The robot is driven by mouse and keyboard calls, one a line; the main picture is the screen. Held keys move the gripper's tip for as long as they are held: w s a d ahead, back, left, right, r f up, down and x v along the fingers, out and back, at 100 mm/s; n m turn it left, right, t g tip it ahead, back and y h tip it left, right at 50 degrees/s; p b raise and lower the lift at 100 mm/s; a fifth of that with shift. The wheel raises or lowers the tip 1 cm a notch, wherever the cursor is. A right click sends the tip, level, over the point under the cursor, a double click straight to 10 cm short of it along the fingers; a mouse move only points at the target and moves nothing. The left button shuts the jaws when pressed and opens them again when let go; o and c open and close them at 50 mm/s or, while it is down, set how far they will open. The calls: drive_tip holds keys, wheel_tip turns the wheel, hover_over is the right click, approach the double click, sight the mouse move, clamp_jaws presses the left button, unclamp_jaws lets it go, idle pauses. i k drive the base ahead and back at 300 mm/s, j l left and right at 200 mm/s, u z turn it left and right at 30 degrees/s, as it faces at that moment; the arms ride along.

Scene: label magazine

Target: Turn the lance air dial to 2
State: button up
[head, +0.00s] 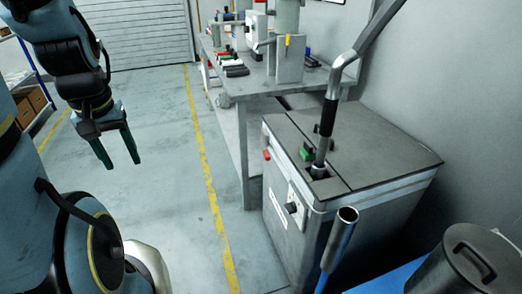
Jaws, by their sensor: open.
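A dark round dial (291,208) sits on a pale plate on the front face of a grey cabinet (400,193). I take it for the lance air dial; its numbers and pointer are too small to read. My gripper (121,150) hangs at the upper left, above the floor, pointing down. Its two dark green fingers are apart with nothing between them. It is well to the left of the cabinet and touches nothing.
A long lever (330,105) rises from the cabinet top, beside a green block (306,152). A red button (267,155) is on the cabinet front. A metal tube (340,238) stands before the cabinet, near a lidded bin (468,265). A workbench (270,83) is behind. Floor left is clear.

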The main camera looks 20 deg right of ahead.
sight(291, 207)
drive_tip(key=z, duration=0.45)
drive_tip(key=k+j+z, duration=0.15)
drive_tip(key=z, duration=0.3)
drive_tip(key=k+j+z, duration=0.15)
drive_tip(key=z, duration=0.25)
drive_tip(key=k+j+z, duration=0.1)
drive_tip(key=z, duration=0.35)
drive_tip(key=i+l, duration=0.1)
drive_tip(key=i, duration=0.3)
drive_tip(key=u, duration=1.75)
drive_tip(key=j+z, duration=0.1)
drive_tip(key=j, duration=0.9)
